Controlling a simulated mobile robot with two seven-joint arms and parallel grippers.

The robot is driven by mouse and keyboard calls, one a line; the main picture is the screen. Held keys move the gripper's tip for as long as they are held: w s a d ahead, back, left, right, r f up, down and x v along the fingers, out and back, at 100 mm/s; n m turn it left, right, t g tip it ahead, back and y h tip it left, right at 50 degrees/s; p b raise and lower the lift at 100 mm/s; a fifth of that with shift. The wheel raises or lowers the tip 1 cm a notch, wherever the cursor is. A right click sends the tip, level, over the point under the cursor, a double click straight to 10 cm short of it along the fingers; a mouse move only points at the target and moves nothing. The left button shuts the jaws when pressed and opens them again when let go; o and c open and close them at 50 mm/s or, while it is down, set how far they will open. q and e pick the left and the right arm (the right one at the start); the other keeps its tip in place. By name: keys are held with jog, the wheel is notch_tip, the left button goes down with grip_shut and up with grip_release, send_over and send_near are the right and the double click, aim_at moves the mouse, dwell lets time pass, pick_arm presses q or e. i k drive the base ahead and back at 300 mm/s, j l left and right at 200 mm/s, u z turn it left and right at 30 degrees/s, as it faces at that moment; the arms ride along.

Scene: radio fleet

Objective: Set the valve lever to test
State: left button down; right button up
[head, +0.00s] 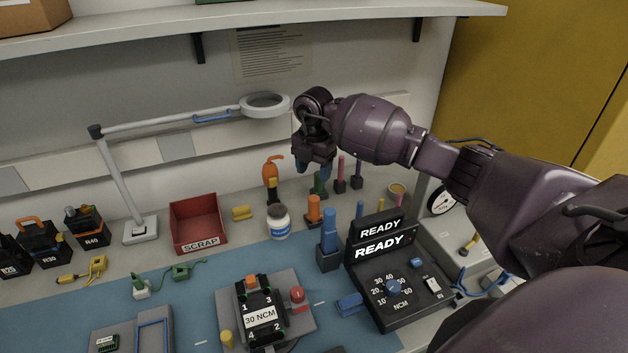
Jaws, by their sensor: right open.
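A small yellow-handled lever (467,246) sits on top of a pale grey box (447,238) at the right, beside a round white gauge (441,202). It looks like the valve lever; any position marks around it are too small to read. My right gripper (313,170) hangs above the back of the bench, left of the box and well apart from the lever. It points down, is open and appears empty. My right forearm passes above and behind the gauge, and my arm covers the area right of the box. My left gripper is not in view.
Upright coloured tools (330,240) stand below and near my right gripper. A black READY controller (395,290) stands left of the grey box. A magnifier lamp (265,105) reaches in from the left. A red SCRAP bin (198,222) stands left. The blue mat (225,270) has some free room.

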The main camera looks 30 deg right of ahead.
aim_at(464, 253)
jog(key=k, duration=1)
